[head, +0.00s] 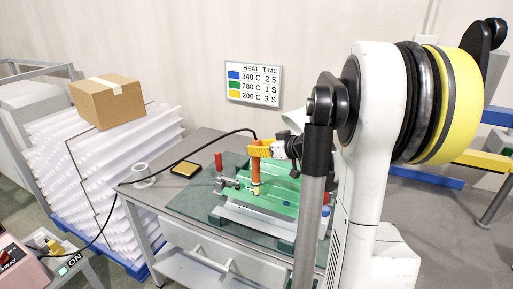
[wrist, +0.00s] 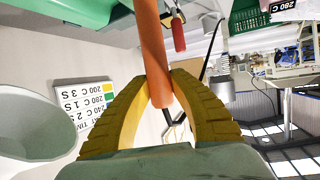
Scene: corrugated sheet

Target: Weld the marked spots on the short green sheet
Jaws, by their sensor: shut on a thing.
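The green sheet (head: 283,201) lies on a pale ribbed piece on the bench, held by a toggle clamp with a red handle (head: 218,162). My gripper (head: 259,148) is over the sheet's left part, its yellow fingers shut on an orange welding tool (head: 256,172). The tool hangs upright with its tip at or just above the sheet; contact cannot be told. In the wrist view the fingers (wrist: 160,88) close around the orange handle (wrist: 152,45). A small dark spot (head: 294,173) shows near the sheet's back edge; other marks are too small or hidden.
A wall sign (head: 254,84) lists blue 240 C 2 S, green 280 C 1 S, yellow 200 C 3 S. A black cable (head: 190,153) crosses the bench from the tool to a pink heater box (head: 22,270). A yellow-black pad (head: 186,170) and tape roll (head: 143,174) lie at left.

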